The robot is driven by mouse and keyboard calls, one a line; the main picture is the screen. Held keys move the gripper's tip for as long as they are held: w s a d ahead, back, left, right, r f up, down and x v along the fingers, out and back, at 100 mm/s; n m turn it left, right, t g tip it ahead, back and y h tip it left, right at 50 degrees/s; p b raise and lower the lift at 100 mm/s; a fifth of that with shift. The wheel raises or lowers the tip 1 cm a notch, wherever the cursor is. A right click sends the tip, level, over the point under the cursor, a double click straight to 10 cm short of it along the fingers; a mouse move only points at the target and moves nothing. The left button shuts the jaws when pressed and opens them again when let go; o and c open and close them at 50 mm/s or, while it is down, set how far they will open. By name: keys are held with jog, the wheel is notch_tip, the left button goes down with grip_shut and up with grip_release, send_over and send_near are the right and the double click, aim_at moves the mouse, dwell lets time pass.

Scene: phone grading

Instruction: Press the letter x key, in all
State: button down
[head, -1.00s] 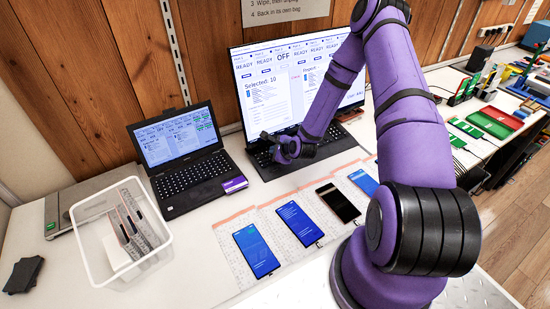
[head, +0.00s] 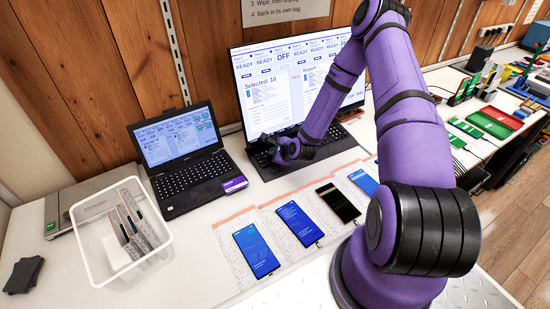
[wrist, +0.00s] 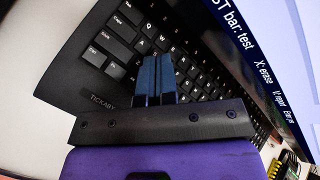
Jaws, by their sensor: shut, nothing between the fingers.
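The black keyboard (head: 262,158) lies in front of the large screen (head: 290,85), and its left part fills much of the wrist view (wrist: 118,48). My gripper (head: 268,139) is low over the left part of this keyboard. In the wrist view its two blue-grey fingers (wrist: 157,60) are together with nothing between them. The tips lie over the letter keys, just past the A and Q end of the rows. The x key cannot be made out; the fingers cover keys there. Whether the tips touch a key cannot be told. The screen edge in the wrist view reads "X: erase" (wrist: 263,72).
A smaller laptop (head: 188,160) stands to the left, with a white bin (head: 95,240) in front of it. Several phones lie on pale bags along the table front, one being a blue phone (head: 257,250). The screen stands close behind my gripper.

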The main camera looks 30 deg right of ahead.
jog(key=shift+f, duration=0.35)
dwell(0.6)
jog(key=shift+r, duration=0.75)
jog(key=shift+s+r, duration=0.15)
jog(key=shift+r, duration=1.1)
jog(key=shift+s+r, duration=0.15)
jog(key=shift+r, duration=1.1)
jog(key=shift+r, duration=0.1)
